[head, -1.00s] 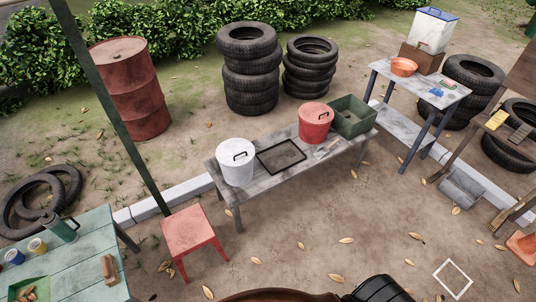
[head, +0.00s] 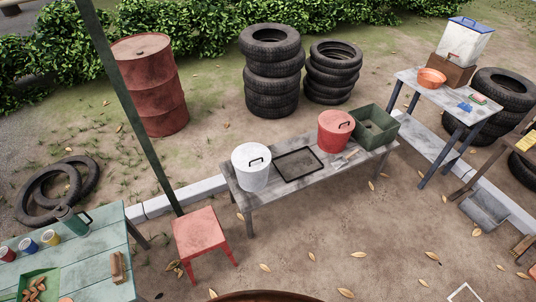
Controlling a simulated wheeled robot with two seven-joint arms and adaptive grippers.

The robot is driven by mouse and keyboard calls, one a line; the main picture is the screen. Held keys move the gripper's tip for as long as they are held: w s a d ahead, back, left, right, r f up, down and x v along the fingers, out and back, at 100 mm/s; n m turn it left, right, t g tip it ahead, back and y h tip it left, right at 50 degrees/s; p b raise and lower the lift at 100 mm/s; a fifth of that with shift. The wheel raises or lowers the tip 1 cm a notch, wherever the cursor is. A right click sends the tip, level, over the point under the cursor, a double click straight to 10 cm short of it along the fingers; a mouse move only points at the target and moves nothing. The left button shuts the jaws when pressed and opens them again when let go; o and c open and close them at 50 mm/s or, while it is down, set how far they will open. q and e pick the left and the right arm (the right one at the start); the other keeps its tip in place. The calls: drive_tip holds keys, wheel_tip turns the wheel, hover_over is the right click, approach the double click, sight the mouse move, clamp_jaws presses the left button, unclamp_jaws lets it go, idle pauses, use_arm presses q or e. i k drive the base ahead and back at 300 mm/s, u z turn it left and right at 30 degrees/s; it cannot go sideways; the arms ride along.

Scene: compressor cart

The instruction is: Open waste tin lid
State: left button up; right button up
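Two lidded tins stand on the low grey wooden bench (head: 262,197). The white tin (head: 251,174) is at its left end, with a pale lid and a dark handle. The red tin (head: 333,137) is toward the right end, with a red lid (head: 337,121) and a dark handle. Both lids sit on their tins, closed. I cannot tell from any marking which is the waste tin. Neither of my grippers shows in the head view.
A dark-rimmed tray (head: 299,178) lies between the tins. A green crate (head: 387,138) stands beside the red tin. A red stool (head: 199,229) and a green post (head: 135,120) stand left of the bench. Ground before the bench is open, with scattered leaves.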

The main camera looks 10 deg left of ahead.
sight(249, 156)
drive_tip(key=i, duration=1.15)
drive_tip(key=u, duration=0.15)
